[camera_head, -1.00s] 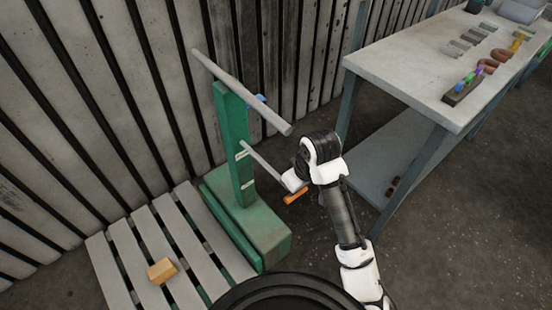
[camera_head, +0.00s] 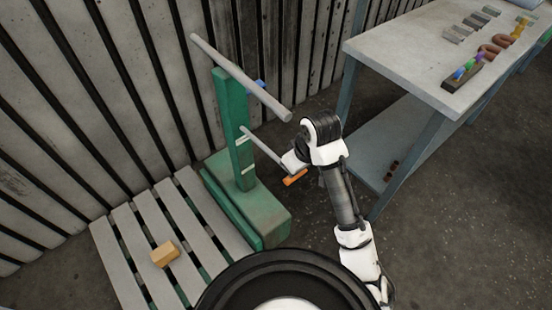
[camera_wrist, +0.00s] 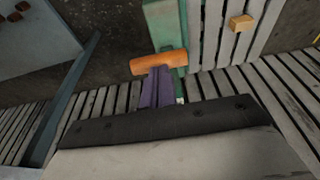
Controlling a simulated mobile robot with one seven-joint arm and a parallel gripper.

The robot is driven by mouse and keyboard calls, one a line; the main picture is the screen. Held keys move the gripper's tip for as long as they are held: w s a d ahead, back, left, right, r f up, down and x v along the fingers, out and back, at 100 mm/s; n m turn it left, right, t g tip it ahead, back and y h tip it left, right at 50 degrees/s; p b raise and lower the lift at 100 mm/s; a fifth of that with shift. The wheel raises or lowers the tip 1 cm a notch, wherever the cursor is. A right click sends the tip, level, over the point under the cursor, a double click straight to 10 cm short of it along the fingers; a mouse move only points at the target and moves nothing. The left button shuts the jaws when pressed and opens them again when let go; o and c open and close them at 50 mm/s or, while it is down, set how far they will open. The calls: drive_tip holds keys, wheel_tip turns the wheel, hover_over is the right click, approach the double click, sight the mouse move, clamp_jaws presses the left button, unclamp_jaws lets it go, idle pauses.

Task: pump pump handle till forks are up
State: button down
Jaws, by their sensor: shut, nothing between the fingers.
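The green lift (camera_head: 238,130) stands upright against the wall, with a long grey bar across its top. A thin grey pump lever slants down from its post to an orange grip (camera_head: 295,177). My gripper (camera_head: 291,162) is shut at that grip, just above it in the head view. In the wrist view my purple fingers (camera_wrist: 158,90) are together, and their tips reach the orange grip (camera_wrist: 158,62); I cannot tell whether they touch. The forks are mostly hidden under the slatted pallet (camera_head: 124,226); only green strips show between its slats, so their height is unclear.
A tan block (camera_head: 165,254) lies on the pallet. A workbench (camera_head: 400,48) with parts on top and a lower shelf (camera_head: 378,150) stands close to the right of my arm. A slatted wall is behind the lift. Open floor lies at the lower right.

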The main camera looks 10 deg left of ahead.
wheel_tip(320, 180, down, 9)
drive_tip(key=b, duration=0.7)
wheel_tip(320, 180, up, 14)
drive_tip(key=p, duration=1.3)
drive_tip(key=shift+f, duration=0.3)
wheel_tip(320, 180, down, 13)
drive_tip(key=b, duration=1.2)
wheel_tip(320, 180, up, 13)
drive_tip(key=p, duration=1.2)
drive_tip(key=shift+r+p, duration=0.1)
drive_tip(key=shift+p, duration=0.25)
